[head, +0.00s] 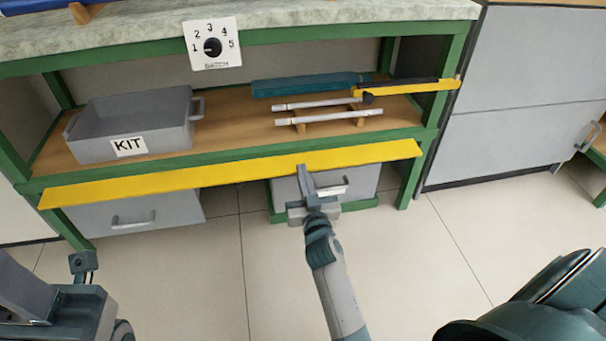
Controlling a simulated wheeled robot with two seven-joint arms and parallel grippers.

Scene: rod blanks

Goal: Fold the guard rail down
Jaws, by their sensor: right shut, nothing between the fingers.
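The guard rail (230,173) is a long yellow board along the front of the green bench's lower shelf. It shows just below the shelf's front edge and does not stand up across the shelf opening. I cannot tell whether it sticks out level or hangs tilted. My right gripper (303,170) is shut and empty, with its fingertips at the rail's front edge, right of its middle. I cannot tell whether they touch it. My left gripper (83,261) is low at the left, away from the rail; its fingers are too unclear to read.
A numbered dial plate (212,45) hangs above. Grey drawers (135,215) sit below. The floor in front is clear.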

